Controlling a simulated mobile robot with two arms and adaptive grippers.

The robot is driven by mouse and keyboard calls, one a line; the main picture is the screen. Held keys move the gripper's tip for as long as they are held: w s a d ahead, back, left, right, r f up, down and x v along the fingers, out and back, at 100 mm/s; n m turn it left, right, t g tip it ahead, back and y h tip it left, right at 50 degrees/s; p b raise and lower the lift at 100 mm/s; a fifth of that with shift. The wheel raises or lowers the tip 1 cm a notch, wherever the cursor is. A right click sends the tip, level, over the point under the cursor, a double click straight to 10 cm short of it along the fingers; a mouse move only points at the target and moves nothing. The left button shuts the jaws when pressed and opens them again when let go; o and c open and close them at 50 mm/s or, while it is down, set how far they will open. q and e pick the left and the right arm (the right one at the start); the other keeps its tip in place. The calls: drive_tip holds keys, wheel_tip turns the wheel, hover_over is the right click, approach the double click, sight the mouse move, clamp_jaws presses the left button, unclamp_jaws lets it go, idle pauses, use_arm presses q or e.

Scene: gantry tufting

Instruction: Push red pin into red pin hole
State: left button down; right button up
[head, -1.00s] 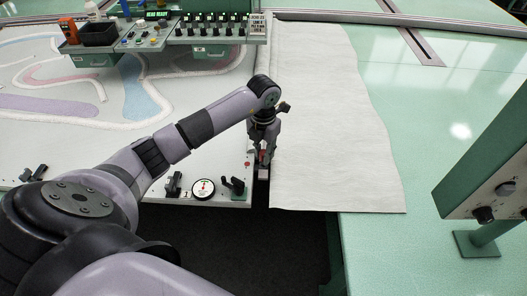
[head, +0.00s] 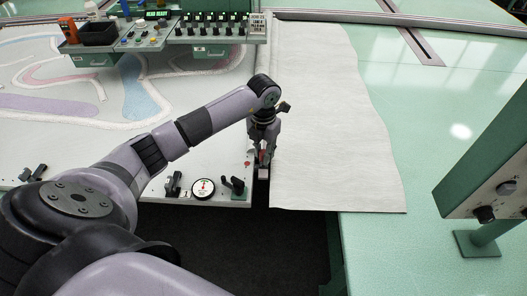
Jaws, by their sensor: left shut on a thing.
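My left gripper (head: 264,157) points down at the gap between the white tufting frame and the pale cloth. It is shut on the red pin (head: 263,155), of which only a small red part shows between the fingers. A small pale pinkish block (head: 263,173) shows just below the fingertips. The red pin hole cannot be made out; the gripper and block cover that spot. A small red spot (head: 247,164) is on the frame's edge just left of the gripper. My right gripper is not in view.
The frame (head: 215,160) carries a round dial (head: 203,189) and black clamps (head: 234,185) near its front edge. A pale cloth (head: 330,120) lies on the green table (head: 450,110) to the right. A control panel (head: 190,30) stands at the back and a green box (head: 490,165) at right.

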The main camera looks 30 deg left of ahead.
use_arm(q)
drive_tip(key=shift+f+b, duration=1.15)
drive_tip(key=shift+f, duration=0.3)
drive_tip(key=c, duration=1.3)
unclamp_jaws()
drive_tip(key=shift+c, duration=0.2)
wheel_tip(320, 180, up, 12)
drive_tip(key=shift+r, duration=0.1)
